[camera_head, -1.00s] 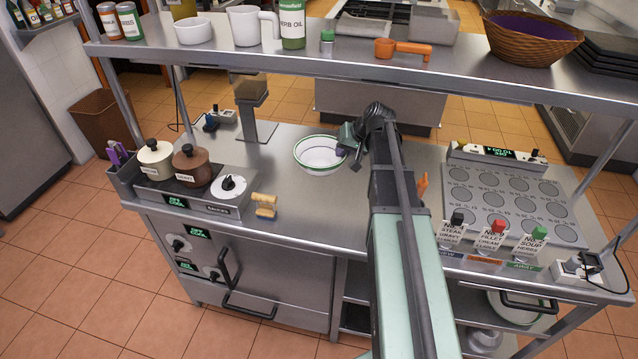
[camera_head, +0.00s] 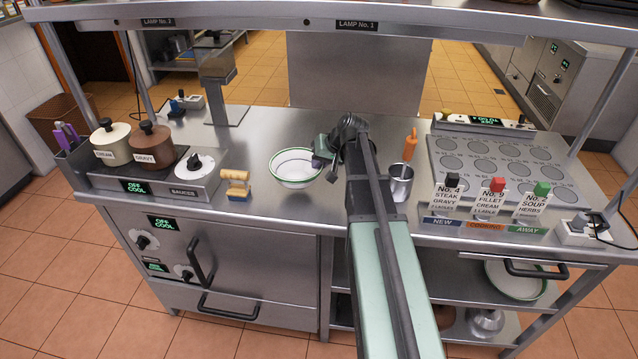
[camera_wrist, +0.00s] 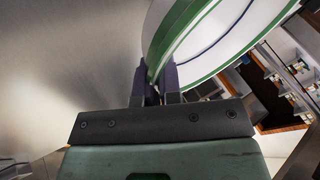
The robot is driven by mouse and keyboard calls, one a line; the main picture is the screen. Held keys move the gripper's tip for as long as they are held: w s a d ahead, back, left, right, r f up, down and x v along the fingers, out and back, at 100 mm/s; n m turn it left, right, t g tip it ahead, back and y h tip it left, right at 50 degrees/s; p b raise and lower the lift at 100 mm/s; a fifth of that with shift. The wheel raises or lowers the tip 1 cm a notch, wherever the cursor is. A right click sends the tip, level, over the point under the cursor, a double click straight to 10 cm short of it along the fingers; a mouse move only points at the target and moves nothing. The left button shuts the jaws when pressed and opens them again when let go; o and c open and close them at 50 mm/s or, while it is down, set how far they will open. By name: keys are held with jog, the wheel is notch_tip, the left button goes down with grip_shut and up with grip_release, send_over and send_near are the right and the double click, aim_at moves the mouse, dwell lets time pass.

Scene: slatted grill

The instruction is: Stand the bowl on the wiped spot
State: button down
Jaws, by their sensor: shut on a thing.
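The white bowl (camera_head: 293,168) with green bands is over the middle of the steel counter (camera_head: 265,215). My gripper (camera_head: 320,163) is shut on the right side of its rim. In the wrist view the bowl (camera_wrist: 205,40) rises tilted in the picture, its edge between the two dark fingers of my gripper (camera_wrist: 155,88). I cannot tell whether its base touches the counter. No wiped spot can be told apart from the rest of the steel.
A metal cup (camera_head: 401,182) and an orange bottle (camera_head: 410,145) stand right of my arm.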

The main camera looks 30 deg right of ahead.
notch_tip(320, 180, down, 4)
jog(key=b, duration=0.4)
jog(key=shift+f, duration=0.25)
jog(key=shift+r, duration=0.3)
jog(key=shift+f, duration=0.25)
jog(key=c, duration=1.3)
grip_release()
jog(key=shift+r, duration=0.1)
